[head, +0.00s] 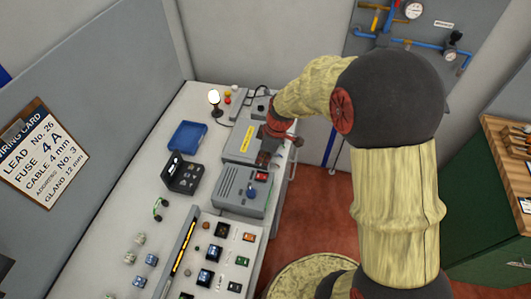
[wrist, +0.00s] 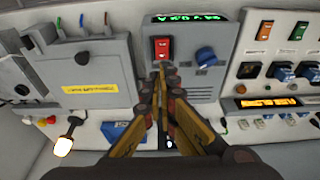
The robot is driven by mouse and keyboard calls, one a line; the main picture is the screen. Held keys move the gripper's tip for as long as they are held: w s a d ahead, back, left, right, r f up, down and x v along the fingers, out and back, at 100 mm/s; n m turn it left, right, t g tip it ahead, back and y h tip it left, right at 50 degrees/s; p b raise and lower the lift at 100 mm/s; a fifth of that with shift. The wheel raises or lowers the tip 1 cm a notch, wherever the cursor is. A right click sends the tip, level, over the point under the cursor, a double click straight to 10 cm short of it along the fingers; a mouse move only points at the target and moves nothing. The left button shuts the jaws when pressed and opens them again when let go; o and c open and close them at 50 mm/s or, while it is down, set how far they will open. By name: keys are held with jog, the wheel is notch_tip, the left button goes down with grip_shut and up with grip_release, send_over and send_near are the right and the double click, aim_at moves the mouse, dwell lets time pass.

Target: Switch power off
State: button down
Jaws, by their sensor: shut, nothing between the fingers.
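A grey power supply box (head: 232,200) stands on the bench and shows in the wrist view (wrist: 190,85). It carries a red rocker switch (wrist: 162,48), a blue knob (wrist: 205,56) and a lit green display (wrist: 187,17). The red switch also shows in the head view (head: 262,177). My gripper (wrist: 163,68) is shut and empty, its fingertips just below the red switch in the wrist view. Whether they touch the box I cannot tell. In the head view my gripper (head: 265,157) is at the box's far end.
A grey case with a yellow label (wrist: 90,88) stands beside the box. A lit lamp (head: 214,97) and a blue tray (head: 188,137) are on the bench. A panel of switches and knobs (head: 215,255) lies on the near side.

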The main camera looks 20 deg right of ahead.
aim_at(262, 175)
jog(key=x, duration=0.4)
jog(key=d+x, duration=0.1)
jog(key=x, duration=0.1)
jog(key=shift+s+f, duration=0.35)
jog(key=shift+f, duration=0.05)
jog(key=shift+f+b, duration=0.1)
jog(key=shift+b, duration=0.2)
jog(key=shift+s+d+f+b, duration=0.15)
jog(key=shift+f+b, duration=0.3)
jog(key=shift+b, duration=0.7)
jog(key=shift+r, duration=0.2)
jog(key=shift+w+a, duration=0.5)
jog(key=shift+a, duration=0.15)
